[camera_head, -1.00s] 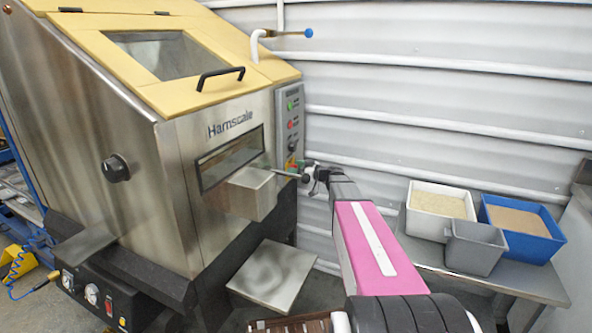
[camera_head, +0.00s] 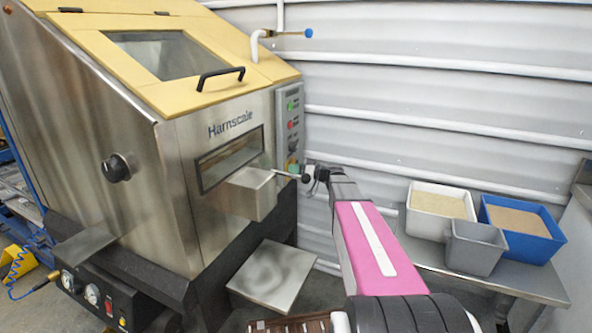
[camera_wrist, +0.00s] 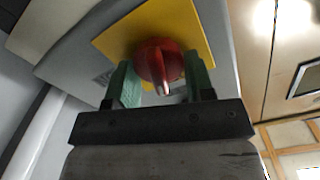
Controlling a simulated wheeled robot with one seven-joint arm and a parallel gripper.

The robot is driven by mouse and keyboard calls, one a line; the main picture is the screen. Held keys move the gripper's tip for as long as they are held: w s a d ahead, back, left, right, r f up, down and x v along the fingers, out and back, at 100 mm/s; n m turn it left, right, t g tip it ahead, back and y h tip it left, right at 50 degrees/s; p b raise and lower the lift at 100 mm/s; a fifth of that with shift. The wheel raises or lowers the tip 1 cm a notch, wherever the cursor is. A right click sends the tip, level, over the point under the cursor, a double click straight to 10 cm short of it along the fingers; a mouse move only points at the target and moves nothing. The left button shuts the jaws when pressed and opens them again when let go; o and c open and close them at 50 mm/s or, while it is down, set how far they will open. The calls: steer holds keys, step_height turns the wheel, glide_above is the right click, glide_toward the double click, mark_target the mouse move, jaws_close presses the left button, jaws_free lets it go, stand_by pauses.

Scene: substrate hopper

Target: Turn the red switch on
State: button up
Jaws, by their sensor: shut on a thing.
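The red switch (camera_wrist: 158,64) is a round rotary knob with a raised grip bar, set on a yellow square plate (camera_wrist: 190,22) in the wrist view. My gripper (camera_wrist: 160,82) has its two green fingers on either side of the knob, closed on it. The knob's grip bar points toward the wrist camera. In the head view my gripper (camera_head: 307,174) is at the lower end of the grey control panel (camera_head: 289,110) on the machine's right edge. The switch is largely hidden there by the gripper and a lever.
The steel hopper machine (camera_head: 150,150) has a yellow lid with a black handle (camera_head: 220,76). A steel box (camera_head: 250,192) juts from its front, close left of my gripper. White (camera_head: 425,228), grey (camera_head: 475,262) and blue (camera_head: 545,245) bins stand on a table at right.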

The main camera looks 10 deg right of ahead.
steer(key=m, duration=0.3)
steer(key=shift+w+d+f+m, duration=0.1)
steer(key=shift+m, duration=0.3)
steer(key=m, duration=0.3)
steer(key=shift+f+m, duration=0.1)
steer(key=shift+m, duration=0.2)
steer(key=m, duration=0.6)
steer(key=shift+w+d+f, duration=0.1)
steer(key=shift+f, duration=0.1)
steer(key=shift+m, duration=0.4)
steer(key=o, duration=0.9)
steer(key=shift+c, duration=0.2)
steer(key=v, duration=1)
steer(key=shift+s+d, duration=0.25)
steer(key=shift+d, duration=0.1)
